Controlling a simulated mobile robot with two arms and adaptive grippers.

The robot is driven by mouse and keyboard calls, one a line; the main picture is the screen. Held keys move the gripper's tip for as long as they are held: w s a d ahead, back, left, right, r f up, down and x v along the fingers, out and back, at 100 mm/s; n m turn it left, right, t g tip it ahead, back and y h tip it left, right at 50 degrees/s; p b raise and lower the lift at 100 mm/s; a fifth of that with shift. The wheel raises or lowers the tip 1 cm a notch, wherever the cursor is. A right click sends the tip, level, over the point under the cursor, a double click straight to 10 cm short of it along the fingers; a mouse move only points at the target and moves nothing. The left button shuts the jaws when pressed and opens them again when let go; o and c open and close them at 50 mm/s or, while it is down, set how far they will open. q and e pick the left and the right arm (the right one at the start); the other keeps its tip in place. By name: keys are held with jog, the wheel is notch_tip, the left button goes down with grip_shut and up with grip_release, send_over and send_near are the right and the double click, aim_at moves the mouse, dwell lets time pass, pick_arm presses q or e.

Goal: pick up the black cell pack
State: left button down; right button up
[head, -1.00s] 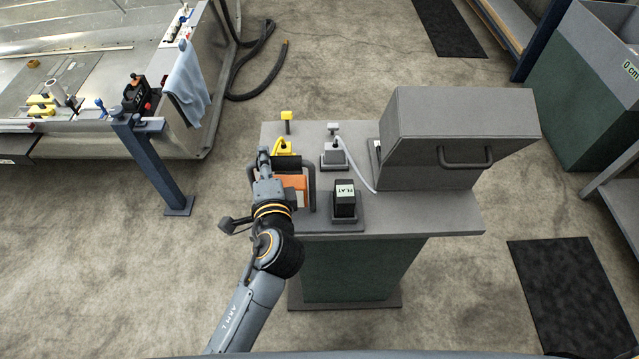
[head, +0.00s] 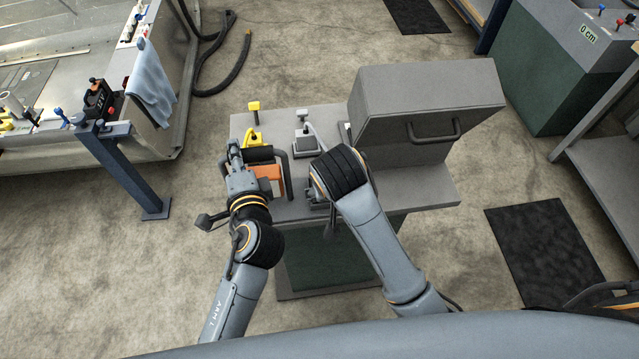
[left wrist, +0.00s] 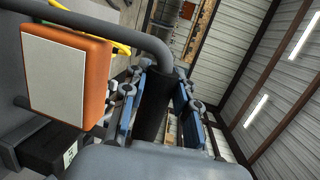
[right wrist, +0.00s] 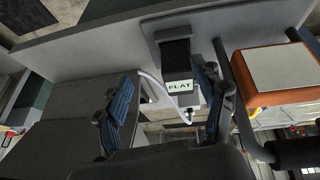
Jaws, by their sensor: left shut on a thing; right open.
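The black cell pack (right wrist: 176,55), with a white label reading FLAT, stands in a grey holder on the bench in the right wrist view. My right gripper (right wrist: 165,96) is open in front of it, the pack nearer its right finger and not gripped. In the head view my right wrist (head: 340,173) covers the pack and the fingers. My left gripper (head: 236,165) is shut on the dark grip (left wrist: 156,100) of a tubular frame around an orange box (head: 268,172). The orange box also shows close in the left wrist view (left wrist: 98,75).
A grey housing with a handle (head: 425,100) stands on the bench (head: 425,190) at right. A white cable (right wrist: 168,88) runs beside the pack.

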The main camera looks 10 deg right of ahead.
notch_tip(320, 180, up, 5)
jog(key=a+m+t, duration=0.1)
jog(key=a, duration=0.1)
jog(key=shift+y, duration=0.4)
jog(key=x, duration=0.7)
jog(key=w+x, duration=0.1)
jog(key=x, duration=0.3)
jog(key=shift+w+r, duration=0.1)
jog(key=shift+w, duration=0.05)
jog(key=shift+c, duration=0.4)
